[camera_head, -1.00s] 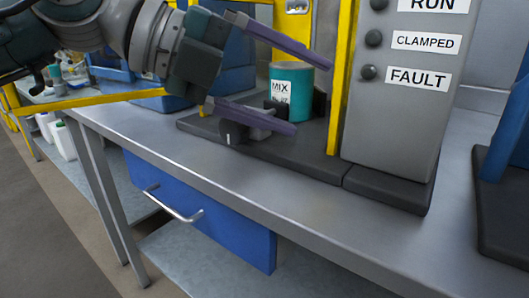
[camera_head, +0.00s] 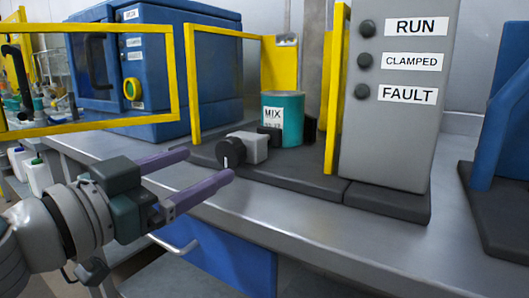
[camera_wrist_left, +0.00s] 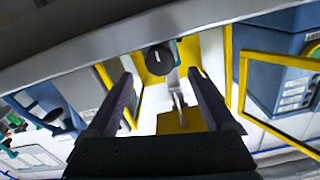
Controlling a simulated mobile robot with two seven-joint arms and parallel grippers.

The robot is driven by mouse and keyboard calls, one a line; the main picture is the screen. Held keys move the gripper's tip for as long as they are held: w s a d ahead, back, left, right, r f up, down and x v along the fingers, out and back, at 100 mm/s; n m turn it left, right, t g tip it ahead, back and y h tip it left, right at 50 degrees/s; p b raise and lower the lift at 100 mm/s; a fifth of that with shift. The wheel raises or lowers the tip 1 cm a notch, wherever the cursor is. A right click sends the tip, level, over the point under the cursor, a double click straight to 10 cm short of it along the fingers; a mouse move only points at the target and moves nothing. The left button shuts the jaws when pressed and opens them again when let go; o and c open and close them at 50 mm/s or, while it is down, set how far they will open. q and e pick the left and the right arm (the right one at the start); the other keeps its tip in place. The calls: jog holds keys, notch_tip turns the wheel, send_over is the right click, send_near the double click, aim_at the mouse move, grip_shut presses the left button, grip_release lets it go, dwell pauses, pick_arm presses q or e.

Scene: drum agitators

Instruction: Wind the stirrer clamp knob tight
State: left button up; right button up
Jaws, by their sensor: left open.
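The clamp knob (camera_head: 230,153) is a dark round knob with a white mark line on its face. It sits on a grey clamp block (camera_head: 250,147) on the dark base, in front of a teal drum (camera_head: 287,118) labelled MIX. My left gripper (camera_head: 210,164) is open and empty, its two purple fingers pointing toward the knob from the front left. In the left wrist view the knob (camera_wrist_left: 160,57) shows just beyond the fingertips, between their lines. I see no contact. My right gripper is not in view.
A grey panel (camera_head: 397,150) with RUN, CLAMPED and FAULT labels stands right of the drum; its lamps look dark. Yellow frame posts (camera_head: 337,90) flank the station. A blue cabinet (camera_head: 205,65) stands behind at left. The bench front (camera_head: 330,230) is clear.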

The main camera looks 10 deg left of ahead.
aim_at(226, 155)
pick_arm(q)
jog(key=shift+x, duration=2.4)
jog(key=shift+c, duration=0.4)
jog(key=c, duration=1.3)
jog(key=shift+m, duration=0.3)
